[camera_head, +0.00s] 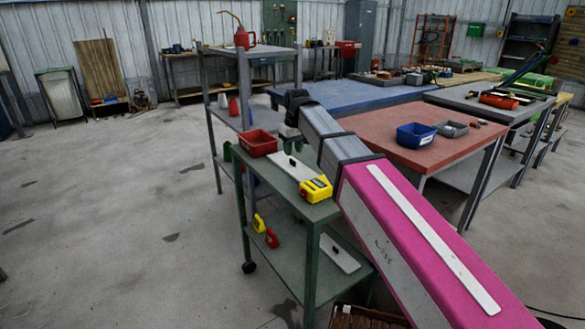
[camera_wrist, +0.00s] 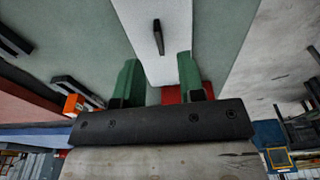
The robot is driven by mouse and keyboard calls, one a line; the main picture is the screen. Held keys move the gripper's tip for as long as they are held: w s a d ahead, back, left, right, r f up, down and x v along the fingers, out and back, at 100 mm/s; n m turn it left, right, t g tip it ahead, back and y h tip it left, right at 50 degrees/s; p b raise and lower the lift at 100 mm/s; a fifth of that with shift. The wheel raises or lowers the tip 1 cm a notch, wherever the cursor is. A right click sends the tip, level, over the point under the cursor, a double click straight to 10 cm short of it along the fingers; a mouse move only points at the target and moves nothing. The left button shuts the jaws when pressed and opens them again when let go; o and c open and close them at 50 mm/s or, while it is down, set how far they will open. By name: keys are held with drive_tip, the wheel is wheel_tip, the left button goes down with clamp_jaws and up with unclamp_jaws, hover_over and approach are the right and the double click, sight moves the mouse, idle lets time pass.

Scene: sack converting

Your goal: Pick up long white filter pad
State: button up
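A long white pad (camera_head: 287,165) with a dark raised handle lies flat on the top of a green cart (camera_head: 311,216), between a red bin and a yellow device. In the wrist view the white pad (camera_wrist: 158,62) runs away from my gripper, its dark handle (camera_wrist: 158,38) standing near its middle line. My gripper (camera_head: 291,147) is above the pad, near the red bin. In the wrist view my gripper (camera_wrist: 159,78) has its two green fingers apart with nothing held between them. The height of the fingers above the pad is hard to tell.
The red bin (camera_head: 258,143) and yellow device (camera_head: 316,189) stand close to the pad. A second white pad (camera_head: 338,256) lies on the cart's lower shelf. A red-topped table (camera_head: 390,150) with a blue bin (camera_head: 416,135) is to the right. The floor at left is clear.

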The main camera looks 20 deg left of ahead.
sight(293, 158)
drive_tip(key=shift+w+a+f, duration=0.1)
drive_tip(key=shift+f, duration=2.2)
clamp_jaws()
drive_tip(key=shift+r, duration=0.15)
